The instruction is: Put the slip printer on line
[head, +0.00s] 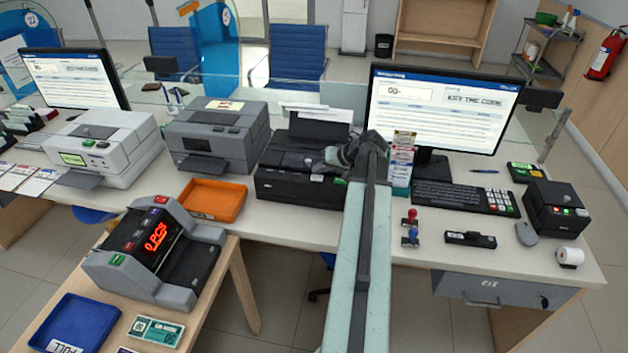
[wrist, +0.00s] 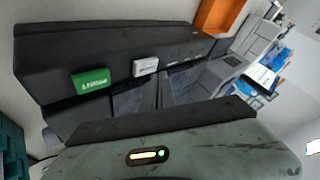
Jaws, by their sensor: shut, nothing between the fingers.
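A black printer (head: 285,180) with white paper (head: 318,118) standing at its back sits in the middle of the counter; I take it for the slip printer, though no name on it is readable. My gripper (head: 338,156) is shut and empty at its right end, by the front controls. The wrist view shows the printer's dark body (wrist: 110,50) with a green button (wrist: 90,81) and a white button (wrist: 145,66). My fingers (wrist: 162,92) are close to the white button; I cannot tell whether they touch. My arm hides the printer's right edge in the head view.
A grey printer (head: 218,138) and an orange tray (head: 212,199) stand to the left. A monitor (head: 440,108), a keyboard (head: 462,198), stamps (head: 410,228) and a small black device (head: 556,208) stand to the right. A banknote counter (head: 155,255) is at the front left.

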